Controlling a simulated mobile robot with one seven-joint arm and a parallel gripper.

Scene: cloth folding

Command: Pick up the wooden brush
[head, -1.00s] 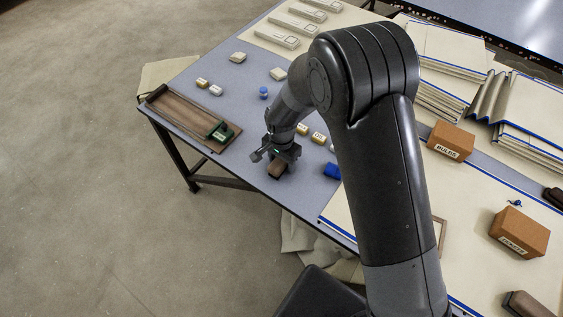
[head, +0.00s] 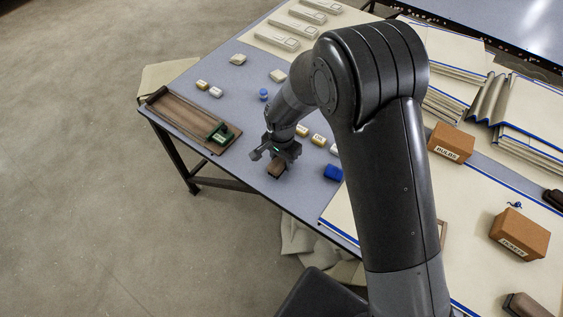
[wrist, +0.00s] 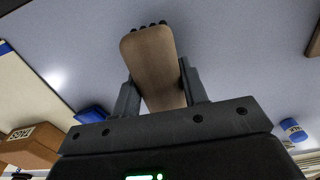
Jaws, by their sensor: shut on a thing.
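The wooden brush (head: 277,168) is a small brown block near the front left edge of the grey table. In the wrist view the brush (wrist: 152,62) shows its smooth wooden back, with dark bristle tips at its far end. My gripper (head: 281,160) is over it, and in the wrist view its two fingers (wrist: 160,88) lie against both sides of the brush. The gripper is shut on the brush. Whether the brush is clear of the table top is hard to tell.
A wooden tray (head: 172,118) with a green block (head: 221,133) lies to the left. A blue block (head: 333,172) and small labelled blocks (head: 318,138) are close on the right. Brown boxes (head: 451,142) and folded cloths stand further right. The table edge is close below the gripper.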

